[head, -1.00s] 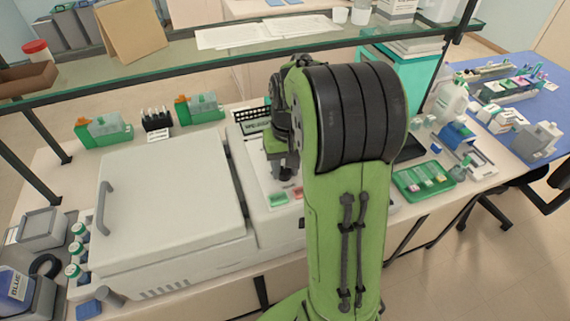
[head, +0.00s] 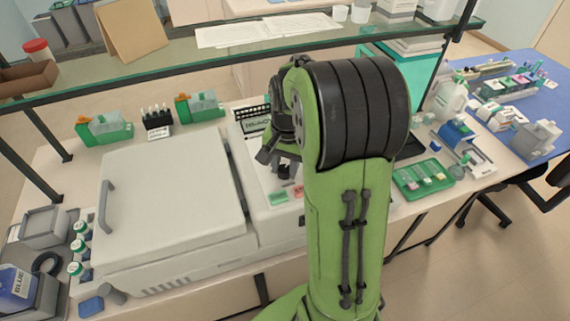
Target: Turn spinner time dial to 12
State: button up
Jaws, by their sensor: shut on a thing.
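The spinner (head: 262,224) is a pale machine with a lid on its left and a control panel on its right. A small dark dial (head: 284,172) is on that panel, partly covered by my gripper. My gripper (head: 277,163) is over the panel, turned at an angle, and shut on the dial. The fingertips are small and partly hidden, so the dial's pointer and number cannot be read. A dark display (head: 256,125) with green-grey text is behind the dial; its text is too small to read surely. A green button (head: 279,198) and a red button (head: 297,192) are in front of the dial.
My green arm covers the panel's right side. A glass shelf (head: 150,73) crosses above the bench's back. Green slide boxes (head: 104,128) stand behind the lid. A green tray (head: 422,178) and a blue-white device (head: 462,137) are to the right.

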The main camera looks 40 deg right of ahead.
aim_at(288, 170)
dwell(0.4)
jog(key=o, duration=1)
jog(key=shift+o, duration=0.2)
notch_tip(288, 170, up, 16)
jog(key=p, duration=0.3)
jog(key=shift+s+d, duration=0.25)
jog(key=shift+s, duration=0.1)
jog(key=shift+f, duration=0.15)
jog(key=s+a+f+n+t+b, duration=0.2)
jog(key=s+a+f+n, duration=0.1)
jog(key=s+a+n, duration=0.2)
jog(key=s+a+f+n+t+b, duration=0.2)
jog(key=s+a+f+n+t, duration=0.1)
jog(key=s+a, duration=0.5)
jog(key=s+f+n, duration=0.1)
jog(key=s+n, duration=0.1)
jog(key=shift+s+f+n, duration=0.15)
jog(key=shift+f+n, duration=0.15)
jog(key=shift+n, duration=0.1)
